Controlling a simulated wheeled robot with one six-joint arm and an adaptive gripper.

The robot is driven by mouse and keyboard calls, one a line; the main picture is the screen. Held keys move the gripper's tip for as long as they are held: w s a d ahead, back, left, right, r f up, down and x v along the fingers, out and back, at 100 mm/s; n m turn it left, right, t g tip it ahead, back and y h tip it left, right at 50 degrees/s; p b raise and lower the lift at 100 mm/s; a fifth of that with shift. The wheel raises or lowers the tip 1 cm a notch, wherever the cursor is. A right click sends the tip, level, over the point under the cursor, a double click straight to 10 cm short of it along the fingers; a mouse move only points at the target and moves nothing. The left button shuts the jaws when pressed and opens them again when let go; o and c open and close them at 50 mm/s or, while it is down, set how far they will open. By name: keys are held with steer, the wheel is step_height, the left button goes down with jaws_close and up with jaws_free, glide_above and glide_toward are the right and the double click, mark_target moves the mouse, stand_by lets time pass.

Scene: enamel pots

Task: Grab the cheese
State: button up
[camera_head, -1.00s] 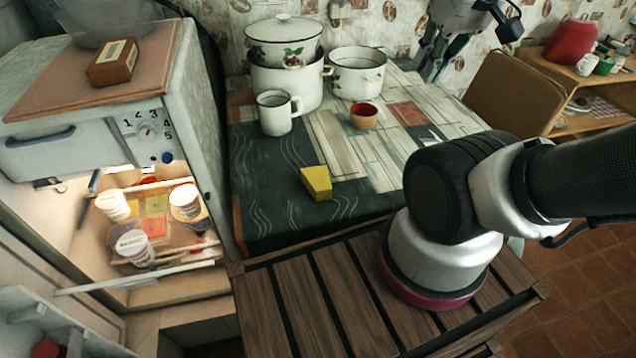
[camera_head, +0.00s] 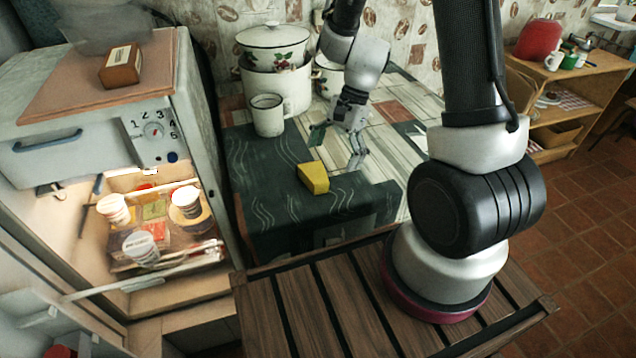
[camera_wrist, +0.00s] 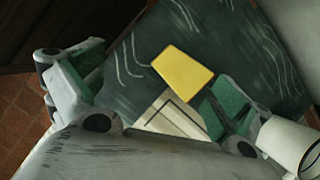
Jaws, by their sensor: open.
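The cheese (camera_head: 313,177) is a yellow wedge-like block lying on the dark green part of the tablecloth, near the front of the table. In the wrist view the cheese (camera_wrist: 182,78) lies beyond and between the two fingers, nearer the right one. My gripper (camera_head: 338,147) is open and empty, above the table just behind and to the right of the cheese, apart from it. In the wrist view my gripper (camera_wrist: 155,95) shows its green-padded fingers spread wide.
A white enamel mug (camera_head: 268,115) stands behind the cheese; it also shows at the wrist view's lower right (camera_wrist: 287,142). Enamel pots (camera_head: 275,85) stand at the back. An open fridge (camera_head: 160,215) with tubs is on the left. The cloth around the cheese is clear.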

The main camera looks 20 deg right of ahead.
mark_target(315, 172)
steer(key=w+m+t, duration=0.1)
steer(key=m, duration=0.1)
steer(key=w+a+m, duration=0.1)
steer(key=w+m, duration=0.1)
steer(key=shift+a+f+m+t, duration=0.15)
steer(key=shift+m+t, duration=0.15)
steer(key=shift+t, duration=0.1)
steer(key=shift+w+f+m, duration=0.1)
steer(key=shift+w+m, duration=0.15)
steer(key=shift+m, duration=0.35)
steer(key=shift+f, duration=0.15)
steer(key=x, duration=0.7)
steer(key=shift+s+f, duration=0.15)
steer(key=shift+f, duration=0.15)
steer(key=shift+c, duration=0.2)
steer(key=c, duration=1.1)
